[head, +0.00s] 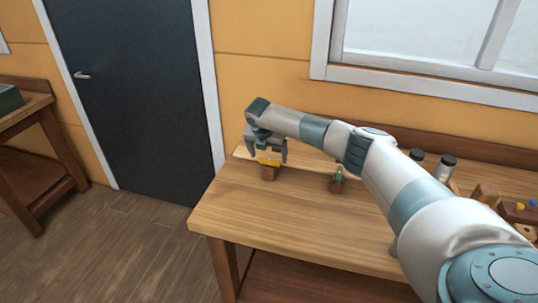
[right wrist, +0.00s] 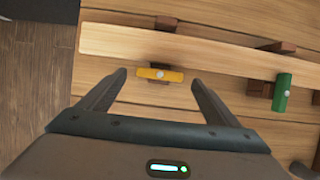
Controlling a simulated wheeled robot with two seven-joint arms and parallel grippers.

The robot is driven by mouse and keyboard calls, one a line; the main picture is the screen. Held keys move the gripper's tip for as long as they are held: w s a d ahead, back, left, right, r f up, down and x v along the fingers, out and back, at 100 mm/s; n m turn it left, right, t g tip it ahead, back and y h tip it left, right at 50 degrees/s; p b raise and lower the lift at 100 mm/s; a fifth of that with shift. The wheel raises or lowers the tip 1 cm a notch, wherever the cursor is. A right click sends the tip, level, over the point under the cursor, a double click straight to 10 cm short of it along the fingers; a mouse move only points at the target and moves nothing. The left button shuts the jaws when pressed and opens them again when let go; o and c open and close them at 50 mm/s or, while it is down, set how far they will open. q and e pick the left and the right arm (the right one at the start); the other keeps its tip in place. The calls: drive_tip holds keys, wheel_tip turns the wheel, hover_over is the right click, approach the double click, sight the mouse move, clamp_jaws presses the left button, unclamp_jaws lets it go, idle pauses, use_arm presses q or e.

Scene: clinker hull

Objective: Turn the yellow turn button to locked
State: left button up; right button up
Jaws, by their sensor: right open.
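The yellow turn button (right wrist: 148,73) is a small bar with a pale round pivot at its middle, on a brown wooden block (head: 269,174). In the right wrist view it lies roughly lengthwise along the near edge of a long pale plank (right wrist: 200,50). My right gripper (right wrist: 159,77) is open, its two fingers on either side of the bar's ends with gaps showing; it holds nothing. In the head view my right gripper (head: 267,157) is over the yellow turn button (head: 268,162), fingers pointing down. My left gripper is not in view.
A green turn button (right wrist: 282,92) on another block is turned crosswise to the plank; it also shows in the head view (head: 339,175). Dark-capped jars (head: 445,167) and wooden pieces stand at the workbench's right. The front left of the workbench (head: 235,205) is clear.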

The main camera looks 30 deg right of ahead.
sight(270, 162)
drive_tip(key=shift+x, duration=1.4)
drive_tip(key=shift+a, duration=0.1)
drive_tip(key=c, duration=1.1)
drive_tip(key=shift+o, duration=0.2)
